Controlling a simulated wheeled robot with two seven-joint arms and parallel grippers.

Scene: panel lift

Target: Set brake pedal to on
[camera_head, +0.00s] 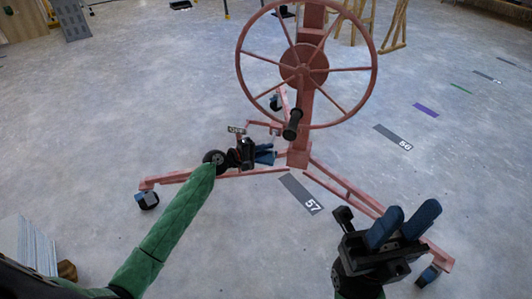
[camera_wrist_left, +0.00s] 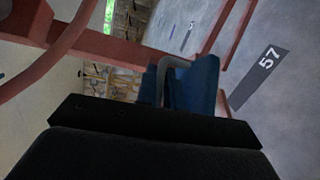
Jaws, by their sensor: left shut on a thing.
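The red panel lift (camera_head: 303,110) stands upright on its wheeled legs, with a large handwheel at the top. My left gripper (camera_head: 268,154) is low at the left of its mast, close to a small red bracket. In the left wrist view, the blue fingers (camera_wrist_left: 188,85) are closed around a grey bent bar (camera_wrist_left: 174,64) that appears to be the brake pedal. Much of the bar is hidden by the fingers, so its on or off position cannot be told. My right gripper (camera_head: 404,222) is empty with fingers apart, above the lift's right front leg.
The lift's left leg (camera_head: 170,179) and right leg (camera_head: 340,188) spread out on casters across the grey floor. A black handle (camera_head: 292,124) sticks out from the handwheel. A floor marking "57" (camera_head: 301,194) lies between the legs. The floor in front is clear.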

